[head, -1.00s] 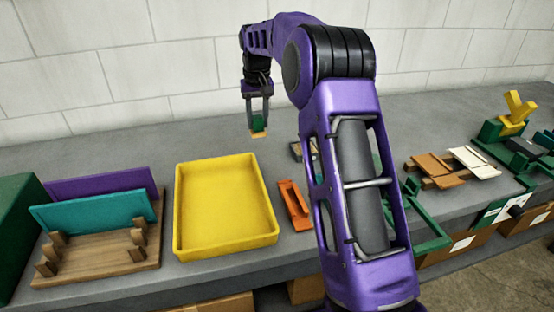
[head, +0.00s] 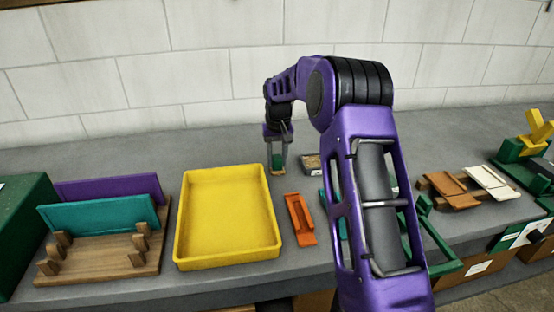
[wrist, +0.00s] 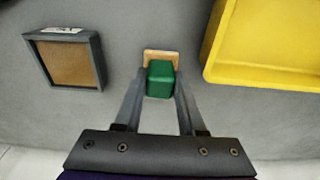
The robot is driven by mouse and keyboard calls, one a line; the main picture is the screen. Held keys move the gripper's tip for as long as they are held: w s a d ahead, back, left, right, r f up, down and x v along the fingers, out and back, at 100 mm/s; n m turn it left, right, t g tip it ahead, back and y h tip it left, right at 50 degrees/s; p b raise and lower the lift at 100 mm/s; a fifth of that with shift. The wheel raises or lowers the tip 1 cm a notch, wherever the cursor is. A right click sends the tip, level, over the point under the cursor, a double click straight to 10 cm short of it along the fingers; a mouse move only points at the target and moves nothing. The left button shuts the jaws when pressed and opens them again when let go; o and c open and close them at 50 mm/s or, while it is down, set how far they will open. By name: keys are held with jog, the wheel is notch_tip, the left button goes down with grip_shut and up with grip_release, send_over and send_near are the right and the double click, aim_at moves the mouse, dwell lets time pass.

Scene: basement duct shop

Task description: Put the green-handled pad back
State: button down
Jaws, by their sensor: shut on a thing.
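The green-handled pad (wrist: 160,79) is between the fingers of my gripper (wrist: 160,98), which is shut on its green handle. Its tan base shows beyond the handle in the wrist view. In the head view the pad (head: 277,164) hangs at the end of my gripper (head: 277,152), low over the grey bench behind the yellow tray's right corner. I cannot tell whether its base touches the bench. A shallow grey-framed box with a brown inside (wrist: 68,62) lies left of the pad in the wrist view; it also shows in the head view (head: 311,163), just right of my gripper.
A yellow tray (head: 181,222) stands empty near the gripper. An orange holder (head: 300,218) lies right of it. A wooden rack (head: 98,268) holds teal and purple panels at left. Brown and white pieces (head: 470,185) and green fixtures are at right.

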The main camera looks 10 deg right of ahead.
aim_at(278, 171)
jog(key=shift+f, duration=0.1)
jog(key=c, duration=0.5)
grip_release()
notch_tip(278, 171, up, 12)
jog(key=s+p, duration=0.1)
jog(key=shift+s, duration=0.25)
